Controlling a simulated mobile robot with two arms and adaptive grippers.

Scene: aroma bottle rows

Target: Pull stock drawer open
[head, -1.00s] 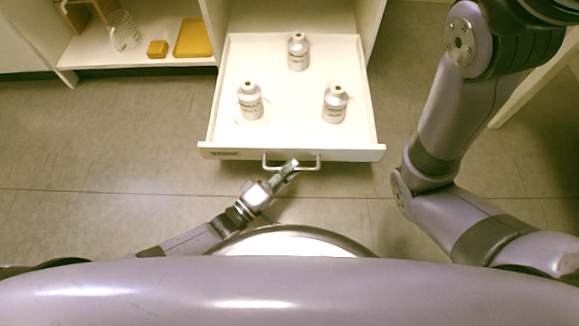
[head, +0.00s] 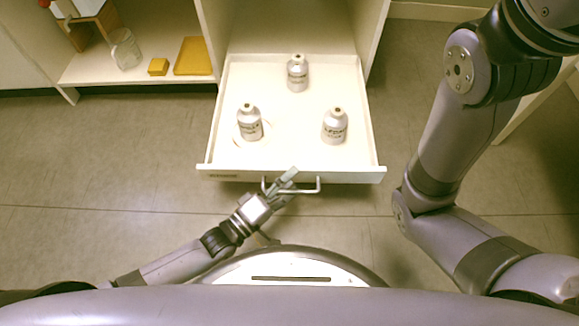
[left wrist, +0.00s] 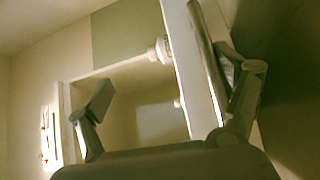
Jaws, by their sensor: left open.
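The stock drawer (head: 372,150) is a white drawer pulled out of the cabinet, with three grey-white bottles inside: left (head: 249,123), back (head: 297,74) and right (head: 334,126). Its metal bar handle (head: 318,186) is on the front panel (head: 345,175). My left gripper (head: 282,190) is open at the left half of the handle. In the left wrist view, the handle bar (left wrist: 207,60) runs close to the right finger, with the left finger well apart; I cannot tell whether they touch. My right arm shows at the right, but its gripper is out of view.
An open shelf to the left holds a glass jar (head: 125,48), a small yellow block (head: 158,67) and a yellow tray (head: 193,56). Bare floor (head: 110,150) lies left of the drawer. A pale furniture edge (head: 520,105) stands behind my right arm.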

